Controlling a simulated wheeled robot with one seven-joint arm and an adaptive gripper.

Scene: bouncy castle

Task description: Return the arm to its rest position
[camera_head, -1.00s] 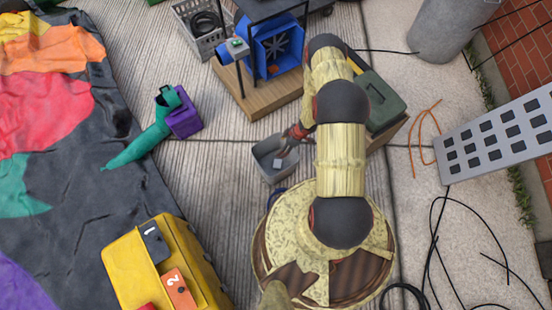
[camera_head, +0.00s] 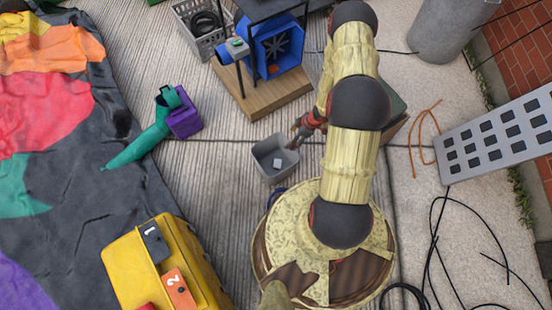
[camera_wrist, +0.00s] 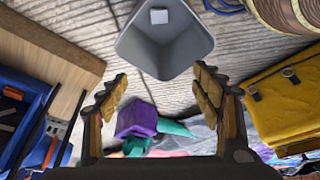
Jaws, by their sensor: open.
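My arm rises from my round base and bends over at the right of the middle in the head view. My gripper (camera_head: 298,137) hangs just right of a small grey bin (camera_head: 266,163). In the wrist view my gripper (camera_wrist: 160,105) shows two fingers well apart with nothing between them. The grey bin (camera_wrist: 150,55) lies beyond the fingertips there, with a small pale block (camera_wrist: 159,16) in it. The block (camera_head: 278,163) also shows inside the bin in the head view.
A blue blower (camera_head: 275,48) stands on a wooden platform (camera_head: 262,104) behind the bin. A purple and green piece (camera_head: 184,122) lies left. A yellow bag (camera_head: 150,265) is at front left. A grey perforated panel (camera_head: 500,132) and loose cables are at right.

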